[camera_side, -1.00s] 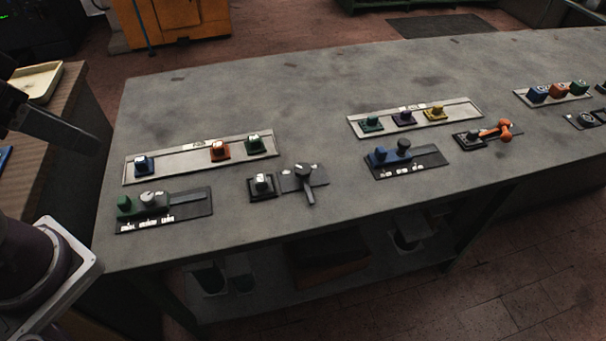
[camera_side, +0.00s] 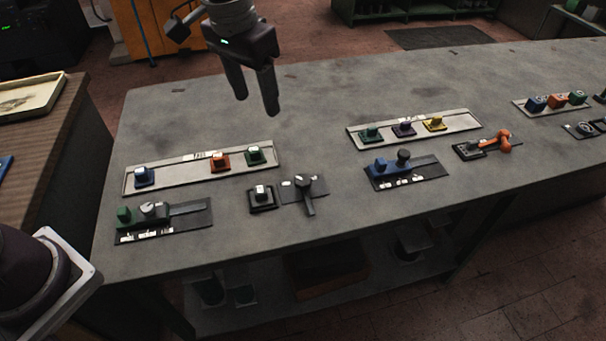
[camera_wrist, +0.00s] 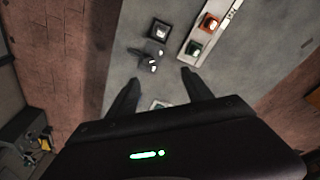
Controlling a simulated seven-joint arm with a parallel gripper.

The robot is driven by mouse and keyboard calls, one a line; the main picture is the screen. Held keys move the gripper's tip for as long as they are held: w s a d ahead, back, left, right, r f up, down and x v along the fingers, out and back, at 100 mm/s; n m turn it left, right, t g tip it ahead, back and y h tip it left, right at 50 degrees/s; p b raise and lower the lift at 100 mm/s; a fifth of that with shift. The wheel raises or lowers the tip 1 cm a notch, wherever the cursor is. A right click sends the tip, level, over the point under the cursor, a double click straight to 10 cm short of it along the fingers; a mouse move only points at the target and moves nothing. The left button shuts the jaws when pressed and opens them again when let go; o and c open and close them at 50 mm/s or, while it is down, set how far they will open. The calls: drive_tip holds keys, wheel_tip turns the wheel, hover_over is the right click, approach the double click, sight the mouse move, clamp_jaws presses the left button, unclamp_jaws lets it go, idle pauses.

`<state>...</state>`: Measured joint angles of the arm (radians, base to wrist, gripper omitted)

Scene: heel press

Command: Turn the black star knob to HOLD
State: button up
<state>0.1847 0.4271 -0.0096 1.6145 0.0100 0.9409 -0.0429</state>
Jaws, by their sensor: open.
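A dark round knob (camera_side: 403,157) stands on a black plate beside a blue block (camera_side: 380,166), right of the bench's middle. It looks like the black star knob, but its star shape and the small white labels on the plate are too small to read. In the wrist view only a pale edge of what may be this plate (camera_wrist: 161,104) shows between my fingers; my gripper body hides the rest. My gripper (camera_side: 257,105) is open and empty, above the bench's back part, left of the knob and apart from everything. Its fingers (camera_wrist: 160,77) point down.
A black lever (camera_side: 306,190) and a square-based switch (camera_side: 261,197) sit left of the knob plate. A button strip (camera_side: 199,180) is behind them, another (camera_side: 415,137) behind the knob. An orange-handled unit (camera_side: 498,143) is to the right. The bench's back area is clear.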

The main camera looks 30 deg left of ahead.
drive_tip(key=g, duration=0.2)
hover_over(303, 179)
wheel_tip(303, 179, down, 14)
drive_tip(key=f, duration=0.1)
drive_tip(key=shift+m, duration=0.4)
wheel_tip(303, 179, down, 8)
drive_tip(key=shift+f, duration=0.2)
clamp_jaws()
